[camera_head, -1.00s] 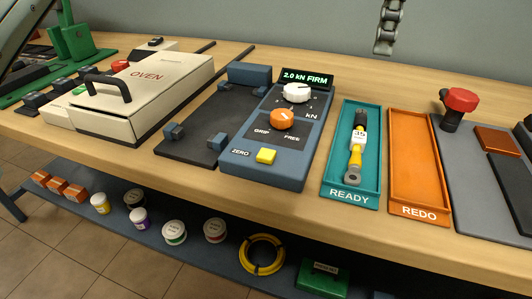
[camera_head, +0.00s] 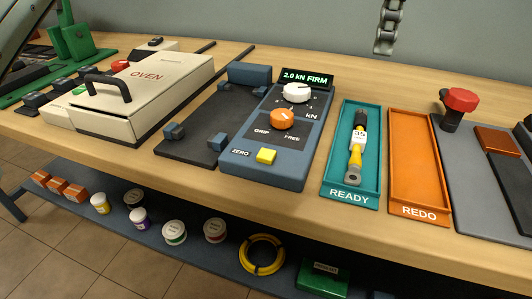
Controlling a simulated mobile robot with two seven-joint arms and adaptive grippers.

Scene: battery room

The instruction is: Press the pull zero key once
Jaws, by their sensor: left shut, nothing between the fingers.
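The tester has a white knob (camera_head: 297,92), an orange knob (camera_head: 282,119) set between GRIP and FREE, and a display (camera_head: 307,79) reading 2.0 kN FIRM. My left gripper (camera_head: 383,50) hangs in from the top edge, right of the display, its fingers shut and empty, pointing down. It is well apart from the yellow key, and nothing covers the key. My right gripper is not in view.
Right of the tester lie a teal READY tray (camera_head: 347,193) holding a cable lug piece (camera_head: 356,150) and an empty orange REDO tray (camera_head: 416,160). A red knob (camera_head: 461,100) stands farther right. A cream oven (camera_head: 160,90) is at left. Space above the key is clear.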

